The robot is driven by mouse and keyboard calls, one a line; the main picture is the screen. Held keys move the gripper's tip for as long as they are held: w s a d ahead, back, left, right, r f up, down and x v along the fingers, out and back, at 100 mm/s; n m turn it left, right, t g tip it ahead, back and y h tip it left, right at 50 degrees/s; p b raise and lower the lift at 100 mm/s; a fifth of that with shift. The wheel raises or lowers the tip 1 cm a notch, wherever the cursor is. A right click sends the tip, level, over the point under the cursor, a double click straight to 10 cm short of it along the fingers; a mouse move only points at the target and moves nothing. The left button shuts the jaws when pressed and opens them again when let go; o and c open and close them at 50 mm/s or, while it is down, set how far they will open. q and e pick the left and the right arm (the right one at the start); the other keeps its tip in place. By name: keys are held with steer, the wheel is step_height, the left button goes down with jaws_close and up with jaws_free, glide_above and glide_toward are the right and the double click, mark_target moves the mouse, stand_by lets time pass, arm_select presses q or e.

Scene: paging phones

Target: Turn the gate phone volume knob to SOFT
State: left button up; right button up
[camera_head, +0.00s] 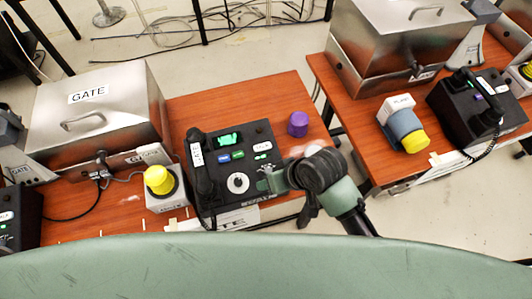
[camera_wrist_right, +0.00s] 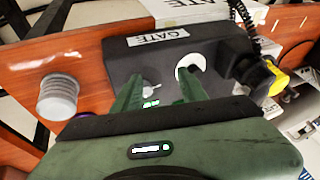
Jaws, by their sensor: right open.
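The gate phone (camera_head: 225,160) is a black desk unit with a handset on its left side, a lit green display and a white round dial (camera_head: 238,183). My right gripper (camera_head: 268,180) is over the front right corner of the phone. In the right wrist view, its open fingers (camera_wrist_right: 158,78) point at the phone's face on either side of a small silvery knob (camera_wrist_right: 150,87). The white dial (camera_wrist_right: 190,66) shows just beyond the right-hand finger. Contact with the knob cannot be told, and its markings are not readable. My left gripper is not in view.
A purple-topped cylinder (camera_head: 298,124) stands right of the phone. A yellow-knobbed box (camera_head: 161,186) stands left of it, near a steel GATE box (camera_head: 95,115). A second table (camera_head: 340,95) with another phone (camera_head: 478,105) is at right, across a gap.

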steer(key=shift+n+g, duration=0.3)
steer(key=shift+n, duration=0.3)
steer(key=a, duration=0.1)
steer(key=a+r, duration=0.1)
steer(key=w+a, duration=0.1)
steer(key=shift+a+r, duration=0.35)
steer(key=shift+r, duration=0.05)
steer(key=a+r+n+g, duration=0.1)
steer(key=a+r+n, duration=0.1)
steer(key=a, duration=0.2)
steer(key=h, duration=0.5)
glide_above(269, 170)
steer(key=a, duration=0.1)
steer(key=shift+s+r+n+g, duration=0.2)
steer(key=shift+s+n+g, duration=0.05)
steer(key=shift+n+g, duration=0.15)
steer(key=shift+w+d, duration=0.15)
steer(key=shift+d, duration=0.2)
steer(key=shift+d+f, duration=0.1)
steer(key=shift+f, duration=0.15)
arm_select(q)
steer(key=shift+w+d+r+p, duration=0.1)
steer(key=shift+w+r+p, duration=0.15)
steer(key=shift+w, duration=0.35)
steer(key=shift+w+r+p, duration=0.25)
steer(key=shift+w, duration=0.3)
arm_select(e)
steer(key=shift+f, duration=3.6)
jaws_close()
